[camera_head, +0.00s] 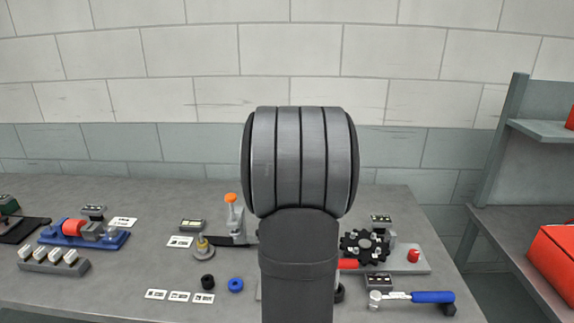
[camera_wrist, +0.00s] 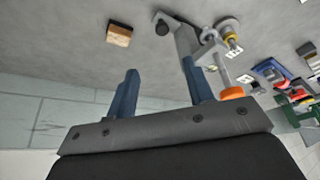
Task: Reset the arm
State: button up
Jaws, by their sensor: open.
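My gripper (camera_wrist: 159,68) shows in the wrist view with two blue-grey fingers spread apart and nothing between them. It is hidden in the head view, where my own arm fills the middle. A toggle clamp with an orange knob (camera_head: 231,198) stands on the grey bench (camera_head: 150,190), left of my arm. In the wrist view the same orange knob (camera_wrist: 231,93) appears just right of the right finger, apparently beyond it. A tan-faced block (camera_wrist: 118,35) lies on the bench beyond the left finger.
At left are a blue fixture (camera_head: 82,236) with a red cylinder and a grey rack (camera_head: 53,263) with white pegs. A blue ring (camera_head: 236,285) lies near the front. At right are a black toothed wheel (camera_head: 363,247), a blue-handled tool (camera_head: 432,297) and a red bin (camera_head: 555,262).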

jog(key=x, duration=1.6)
jog(key=shift+a+f, duration=0.1)
jog(key=shift+f, duration=0.25)
jog(key=shift+a+r, duration=0.1)
jog(key=shift+a, duration=0.15)
jog(key=shift+d+r, duration=0.45)
jog(key=v, duration=1.6)
jog(key=shift+r, duration=0.2)
jog(key=shift+s, duration=0.1)
jog(key=shift+a+x, duration=0.2)
jog(key=shift+x, duration=4.25)
jog(key=shift+a+x, duration=0.2)
jog(key=shift+x, duration=4.25)
jog(key=shift+a+r, duration=0.15)
jog(key=shift+a, duration=0.25)
